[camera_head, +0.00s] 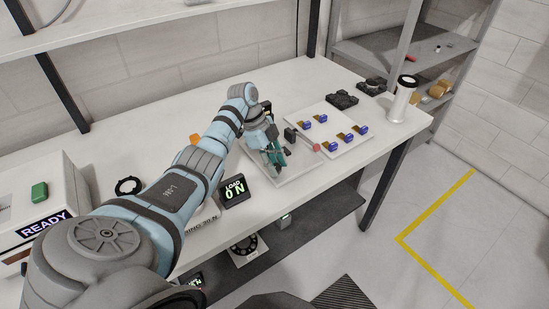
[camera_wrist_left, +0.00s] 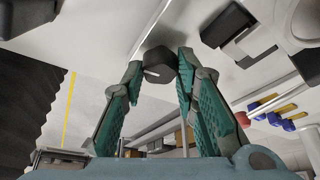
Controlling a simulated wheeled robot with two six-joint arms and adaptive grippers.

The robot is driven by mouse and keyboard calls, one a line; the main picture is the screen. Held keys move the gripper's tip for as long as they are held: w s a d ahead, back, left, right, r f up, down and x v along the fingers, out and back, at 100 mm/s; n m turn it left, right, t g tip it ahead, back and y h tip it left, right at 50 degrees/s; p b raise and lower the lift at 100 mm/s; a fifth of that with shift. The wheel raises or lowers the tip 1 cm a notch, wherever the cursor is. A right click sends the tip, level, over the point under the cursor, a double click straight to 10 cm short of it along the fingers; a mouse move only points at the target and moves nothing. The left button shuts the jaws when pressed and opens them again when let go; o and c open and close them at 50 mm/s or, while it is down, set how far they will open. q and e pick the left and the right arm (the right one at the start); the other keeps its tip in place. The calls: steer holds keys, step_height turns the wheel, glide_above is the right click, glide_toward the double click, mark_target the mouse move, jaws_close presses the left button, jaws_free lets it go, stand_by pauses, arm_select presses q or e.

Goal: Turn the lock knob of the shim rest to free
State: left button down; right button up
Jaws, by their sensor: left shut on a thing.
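My left gripper (camera_head: 275,160), with green finger pads, reaches down over a pale fixture plate (camera_head: 298,172) on the table. In the left wrist view it is shut on a dark faceted knob (camera_wrist_left: 160,64), one fingertip on each side. A short white mark shows on the knob's face. I take this to be the lock knob; any free or locked label is not legible. In the head view the knob is hidden behind the gripper. My right gripper is not in view.
A dark block (camera_head: 290,134) and a pink-red round end (camera_head: 317,148) stand just right of the gripper. Beyond is a white board (camera_head: 328,127) with several blue-handled clips. A white cylinder (camera_head: 400,103) stands at the table's right end.

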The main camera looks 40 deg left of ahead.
arm_select(q)
steer(key=n+p, duration=0.2)
steer(key=p, duration=0.1)
steer(key=n+t+p, duration=0.1)
steer(key=n+p, duration=0.1)
steer(key=p, duration=0.1)
steer(key=shift+s+r+y, duration=0.1)
steer(key=shift+r+y, duration=0.2)
steer(key=shift+r, duration=0.05)
steer(key=shift+f+n+t+p, duration=0.1)
steer(key=shift+n+t+p, duration=0.2)
steer(key=shift+n+p, duration=0.25)
steer(key=shift+f+n+t+y, duration=0.1)
steer(key=shift+n+t+y, duration=0.25)
steer(key=shift+n, duration=0.5)
steer(key=n+y, duration=0.1)
steer(key=n, duration=0.1)
steer(key=shift+d+n+t, duration=0.1)
steer(key=shift+n+t, duration=0.25)
steer(key=shift+n, duration=0.05)
steer(key=n+y, duration=0.1)
steer(key=n, duration=0.2)
steer(key=shift+n, duration=0.3)
steer(key=shift+d+n+y, duration=0.1)
steer(key=shift+n+y, duration=0.65)
steer(key=shift+n, duration=0.85)
steer(key=c, duration=1.3)
jaws_free()
steer(key=shift+f, duration=0.1)
